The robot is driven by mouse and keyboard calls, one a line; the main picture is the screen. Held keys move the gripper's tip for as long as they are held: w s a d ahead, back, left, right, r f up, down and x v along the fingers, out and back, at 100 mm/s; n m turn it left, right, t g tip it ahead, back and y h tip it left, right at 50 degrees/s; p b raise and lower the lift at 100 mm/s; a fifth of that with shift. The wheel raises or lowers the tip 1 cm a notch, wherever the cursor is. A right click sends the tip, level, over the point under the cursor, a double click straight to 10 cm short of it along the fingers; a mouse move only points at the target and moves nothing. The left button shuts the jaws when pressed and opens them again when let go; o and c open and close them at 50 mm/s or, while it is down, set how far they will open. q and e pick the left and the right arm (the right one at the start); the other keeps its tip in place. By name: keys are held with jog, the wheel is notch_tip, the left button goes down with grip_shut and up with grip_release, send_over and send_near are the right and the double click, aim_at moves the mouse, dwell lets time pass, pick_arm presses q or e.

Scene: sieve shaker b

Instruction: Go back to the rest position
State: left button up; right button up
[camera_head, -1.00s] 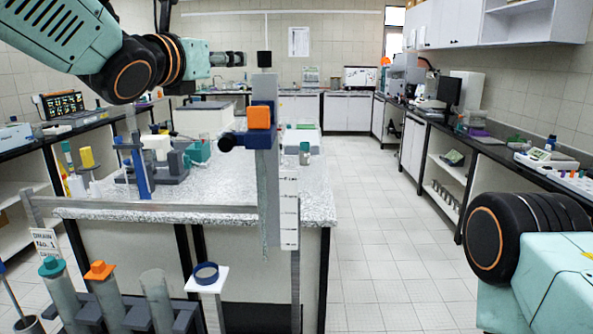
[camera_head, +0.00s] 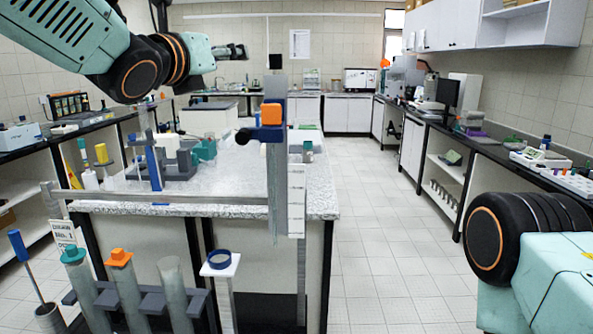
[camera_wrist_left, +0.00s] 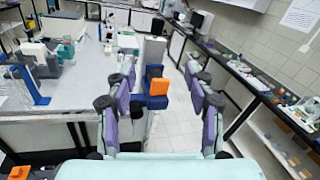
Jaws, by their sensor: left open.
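My left arm comes in from the upper left of the head view, with its dark left gripper (camera_head: 230,51) at the arm's far end, above and apart from the bench. In the left wrist view the left gripper (camera_wrist_left: 158,85) has its two purple-padded fingers spread wide with nothing between them. Beyond the fingers, apart from them, is an upright rail with a blue clamp and orange knob (camera_wrist_left: 158,87); in the head view the orange knob (camera_head: 271,114) is near the middle. My right arm shows at the lower right, but its gripper is out of view.
A speckled bench (camera_head: 240,180) holds several instruments. A rack of tubes (camera_head: 130,295), one with an orange cap, stands in front at the lower left. A side counter (camera_head: 480,150) lines the right wall. The tiled floor (camera_head: 390,220) between is clear.

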pick_arm(q)
jog(key=s+a+f+n+g+y+b, duration=0.1)
jog(key=s+a+f+n+g+b, duration=0.1)
jog(key=f+n, duration=1)
jog(key=s+a+f+n+g+y+b, duration=0.1)
jog(key=s+a+f+n+g+y, duration=0.15)
jog(key=f+n, duration=0.85)
jog(key=s+a+f+n+g+b, duration=0.2)
jog(key=f+n, duration=0.4)
jog(key=f, duration=1.2)
jog(key=s+a+f+n+g+y+b, duration=0.1)
jog(key=s+f+n+g+b, duration=0.15)
jog(key=s+f, duration=0.7)
jog(key=s+a+f+n+g+y+b, duration=0.15)
jog(key=s+f+n, duration=0.4)
jog(key=f, duration=0.75)
jog(key=s+f+g+b, duration=0.2)
jog(key=s+f, duration=0.5)
jog(key=s, duration=0.4)
jog(key=s+f+g+b, duration=0.2)
jog(key=s+f+g, duration=0.3)
jog(key=s+f, duration=0.3)
jog(key=s, duration=0.4)
jog(key=shift+s+a+h, duration=0.3)
jog(key=shift+a+h, duration=0.05)
jog(key=shift+h, duration=0.05)
pick_arm(e)
notch_tip(320, 180, down, 13)
jog(key=shift+w+f, duration=0.15)
jog(key=shift+w, duration=0.25)
